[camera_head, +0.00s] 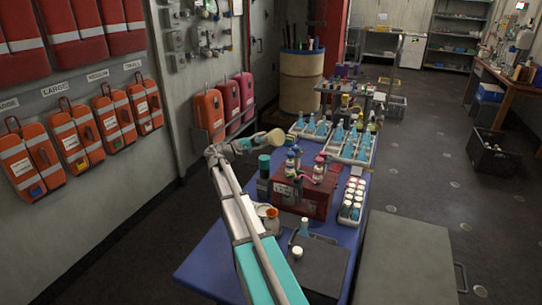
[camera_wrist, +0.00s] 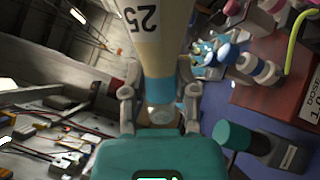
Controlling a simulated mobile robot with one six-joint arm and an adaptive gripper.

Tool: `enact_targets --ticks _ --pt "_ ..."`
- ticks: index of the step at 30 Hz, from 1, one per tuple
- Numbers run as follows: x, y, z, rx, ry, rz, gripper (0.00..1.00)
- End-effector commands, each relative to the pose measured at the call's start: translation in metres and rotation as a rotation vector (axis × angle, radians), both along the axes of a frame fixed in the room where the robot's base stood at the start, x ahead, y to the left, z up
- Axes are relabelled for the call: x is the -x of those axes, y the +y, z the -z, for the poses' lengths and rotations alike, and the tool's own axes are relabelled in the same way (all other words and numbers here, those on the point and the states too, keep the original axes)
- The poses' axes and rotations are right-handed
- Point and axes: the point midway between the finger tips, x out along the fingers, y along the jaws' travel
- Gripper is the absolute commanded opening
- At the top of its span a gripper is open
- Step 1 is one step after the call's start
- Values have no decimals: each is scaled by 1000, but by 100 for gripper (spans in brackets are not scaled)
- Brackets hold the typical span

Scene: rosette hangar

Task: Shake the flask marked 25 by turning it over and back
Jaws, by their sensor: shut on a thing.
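The flask marked 25 (camera_wrist: 152,45) fills the upper middle of the wrist view. It is cream-coloured with a blue band at its neck, and its white label reads 25 upside down in that view. My gripper (camera_wrist: 161,100) is shut on the neck, one finger on each side. In the head view the flask (camera_head: 270,139) is held in the air above the far left of the blue table, lying roughly on its side with its wide end to the right and slightly raised. My gripper (camera_head: 236,147) is at its left end. The flask's far side is hidden.
Below, the blue table (camera_head: 205,262) holds a red box (camera_head: 312,198) with bottles, a rack of white-capped vials (camera_head: 352,200) and trays of blue flasks (camera_head: 355,145). Orange cases (camera_head: 70,140) hang on the left wall.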

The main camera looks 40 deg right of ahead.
Motion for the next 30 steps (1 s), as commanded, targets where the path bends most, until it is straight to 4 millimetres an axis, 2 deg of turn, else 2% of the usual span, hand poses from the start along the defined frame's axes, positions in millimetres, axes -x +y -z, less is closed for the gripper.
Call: enact_targets --ticks 14,30 --pt "0 0 -2 -3 -23 0 0" --pt "0 0 -4 -72 -444 0 0"
